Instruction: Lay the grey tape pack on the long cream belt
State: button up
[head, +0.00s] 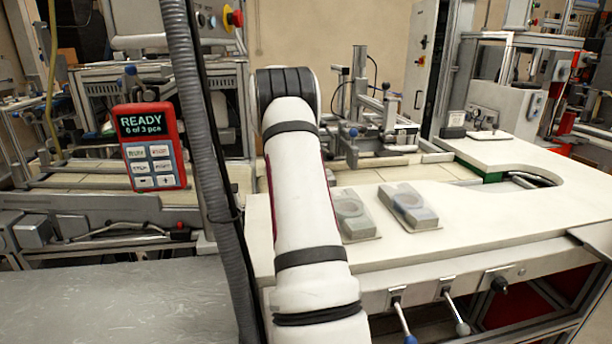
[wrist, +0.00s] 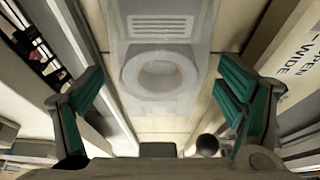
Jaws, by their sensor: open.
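In the wrist view a pale grey tape pack (wrist: 160,48) with a round ring and a slotted patch lies flat, face up, on the cream belt (wrist: 202,125). My gripper (wrist: 160,78) is open, with one teal-padded finger on each side of the pack and a gap on both sides. In the head view my arm hides the gripper and this pack. The long cream belt (head: 92,182) runs left to right behind the white table. Two similar packs, one at left (head: 352,214) and one at right (head: 409,206), lie on the white table.
The white table (head: 490,215) has free room right of the packs and a curved cut-out at its far right. Metal fixtures (head: 365,105) stand behind the belt. A red control box (head: 150,147) reads READY. A lettered panel (wrist: 292,65) stands close to the right finger.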

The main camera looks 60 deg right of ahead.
jog(key=shift+r, duration=0.15)
jog(key=p+v, duration=0.1)
jog(key=v, duration=1.1)
jog(key=shift+p, duration=0.3)
